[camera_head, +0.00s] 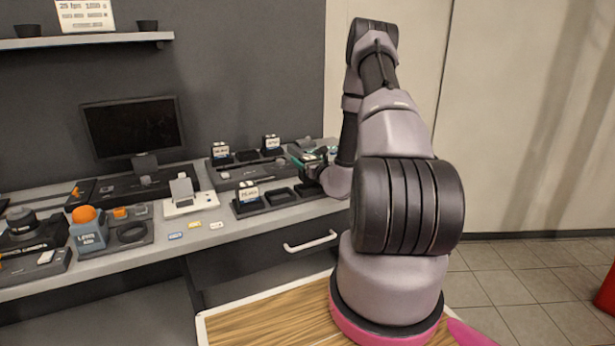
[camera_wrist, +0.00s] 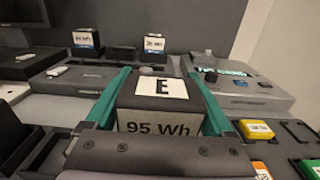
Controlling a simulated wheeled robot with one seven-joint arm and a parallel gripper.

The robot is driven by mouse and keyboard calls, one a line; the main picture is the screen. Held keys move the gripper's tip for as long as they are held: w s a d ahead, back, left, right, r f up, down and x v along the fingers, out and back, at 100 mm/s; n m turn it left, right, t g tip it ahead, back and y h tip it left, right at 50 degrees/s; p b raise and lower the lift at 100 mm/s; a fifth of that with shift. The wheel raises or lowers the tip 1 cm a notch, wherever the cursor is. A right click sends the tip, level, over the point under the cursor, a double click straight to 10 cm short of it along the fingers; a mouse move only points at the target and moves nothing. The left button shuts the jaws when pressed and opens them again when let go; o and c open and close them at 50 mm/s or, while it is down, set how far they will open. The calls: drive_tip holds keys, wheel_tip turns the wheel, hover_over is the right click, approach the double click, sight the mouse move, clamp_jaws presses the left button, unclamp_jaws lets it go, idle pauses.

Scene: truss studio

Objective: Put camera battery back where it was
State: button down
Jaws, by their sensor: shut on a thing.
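The camera battery (camera_wrist: 128,99) is a dark block with a white "E" label on top and "95 Wh" on the side facing me. My gripper (camera_wrist: 168,74) is shut on it, with one green finger along each side. In the head view my gripper (camera_head: 306,160) is above the right end of the bench, and the battery in it is hard to make out. In the head view a front tray (camera_head: 263,209) holds one labelled block (camera_head: 248,191) at its left and has empty-looking recesses to the right. A back tray (camera_head: 243,169) carries two labelled blocks (camera_head: 220,153) (camera_head: 270,143).
A grey device (camera_wrist: 240,88) with a knob and lit display stands beyond the battery at right. Small yellow (camera_wrist: 256,130) and orange pieces lie in a dark holder at right.

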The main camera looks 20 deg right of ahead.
drive_tip(key=shift+w+f, duration=0.1)
drive_tip(key=shift+f, duration=2.2)
drive_tip(key=shift+f, duration=0.1)
unclamp_jaws()
